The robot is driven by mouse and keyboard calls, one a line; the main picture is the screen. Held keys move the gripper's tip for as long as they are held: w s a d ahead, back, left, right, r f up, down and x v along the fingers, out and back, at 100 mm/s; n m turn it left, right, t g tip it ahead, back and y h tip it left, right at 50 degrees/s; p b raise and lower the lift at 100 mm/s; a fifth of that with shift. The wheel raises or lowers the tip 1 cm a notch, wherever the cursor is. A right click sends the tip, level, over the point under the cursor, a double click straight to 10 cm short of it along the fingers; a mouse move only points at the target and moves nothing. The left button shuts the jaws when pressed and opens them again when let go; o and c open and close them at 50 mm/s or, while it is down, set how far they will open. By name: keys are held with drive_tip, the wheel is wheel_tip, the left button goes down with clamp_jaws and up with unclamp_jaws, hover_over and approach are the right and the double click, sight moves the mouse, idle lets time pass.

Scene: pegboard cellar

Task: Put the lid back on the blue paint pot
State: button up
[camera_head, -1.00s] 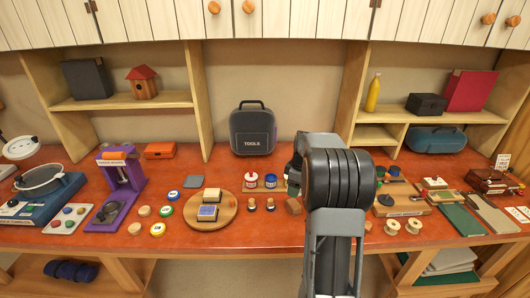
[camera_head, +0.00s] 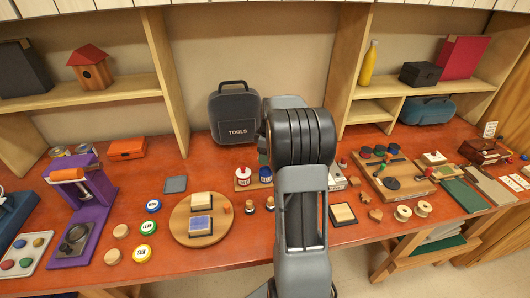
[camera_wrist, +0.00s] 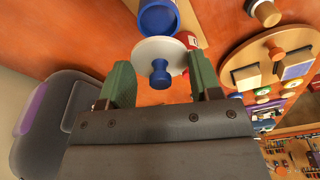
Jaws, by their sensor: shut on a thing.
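The blue paint pot (camera_head: 266,175) stands beside the red paint pot (camera_head: 243,176) on a small wooden base at the back middle of the bench. In the wrist view the blue pot (camera_wrist: 158,17) shows its round top at the upper edge. A white disc lid with a blue knob (camera_wrist: 159,68) sits between the two green fingers of my gripper (camera_wrist: 161,78), which are shut on it. The lid appears just short of the blue pot and overlaps its near edge in the picture; the height between them is unclear.
The red pot (camera_wrist: 187,40) is close beside the blue one. A dark tools case (camera_head: 235,115) stands behind the pots. Two small stoppered bottles (camera_head: 250,206) and a round wooden board (camera_head: 181,228) are in front and left. Bare red bench lies around the grey square (camera_head: 175,184).

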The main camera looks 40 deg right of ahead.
drive_tip(key=shift+f+b, duration=1.7)
drive_tip(key=shift+f, duration=1)
drive_tip(key=shift+r, duration=0.1)
drive_tip(key=shift+f, duration=0.2)
idle(0.5)
drive_tip(key=o, duration=1.2)
drive_tip(key=shift+r, duration=0.15)
drive_tip(key=shift+r+p, duration=2.25)
drive_tip(key=shift+r, duration=1.15)
